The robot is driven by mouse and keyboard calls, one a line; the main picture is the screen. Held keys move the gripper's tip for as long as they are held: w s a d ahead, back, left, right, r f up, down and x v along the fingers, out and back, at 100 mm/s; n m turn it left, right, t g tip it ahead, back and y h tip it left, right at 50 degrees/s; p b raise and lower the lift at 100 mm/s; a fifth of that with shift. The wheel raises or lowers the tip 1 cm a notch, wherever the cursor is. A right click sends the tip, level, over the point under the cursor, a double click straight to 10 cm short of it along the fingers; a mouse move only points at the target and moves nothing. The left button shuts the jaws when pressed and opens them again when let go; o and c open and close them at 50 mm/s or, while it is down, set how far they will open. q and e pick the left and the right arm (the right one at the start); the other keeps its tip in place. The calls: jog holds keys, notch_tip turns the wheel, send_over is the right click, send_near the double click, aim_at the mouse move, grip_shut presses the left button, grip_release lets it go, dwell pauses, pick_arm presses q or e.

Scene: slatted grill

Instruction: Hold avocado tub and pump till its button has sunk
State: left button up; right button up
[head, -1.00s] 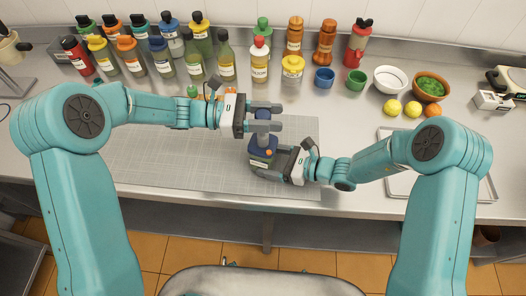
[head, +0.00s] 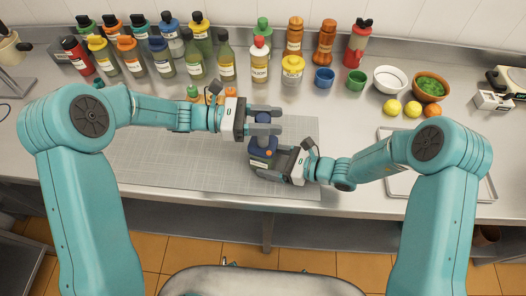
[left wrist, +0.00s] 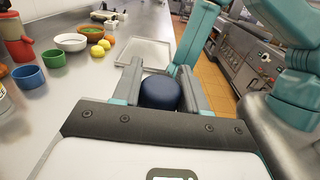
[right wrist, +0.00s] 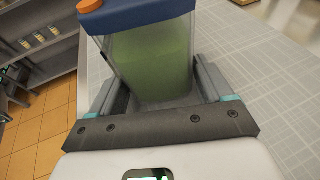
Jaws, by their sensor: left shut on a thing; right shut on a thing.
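The avocado tub (head: 262,160) stands on the counter, a clear box with green contents and a blue lid; it also shows in the right wrist view (right wrist: 155,60). My right gripper (head: 272,163) is shut around its lower part. An orange button (right wrist: 90,5) stands out at the lid's edge; how far it has sunk I cannot tell. The blue pump (head: 263,140) is upright over the lid, and its round dark-blue top shows in the left wrist view (left wrist: 160,92). My left gripper (head: 265,122) is shut on the pump. The pump's lower end is small and partly hidden.
Several bottles (head: 195,65) line the back of the counter. Blue and green cups (head: 324,79), bowls (head: 390,79) and lemons (head: 392,107) stand at the back right. A shallow tray (head: 488,188) lies right, behind my right arm. The gridded mat (head: 180,165) is clear at left.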

pick_arm(q)
jog(key=shift+f, duration=1.15)
jog(key=o, duration=1.1)
jog(key=a, duration=0.6)
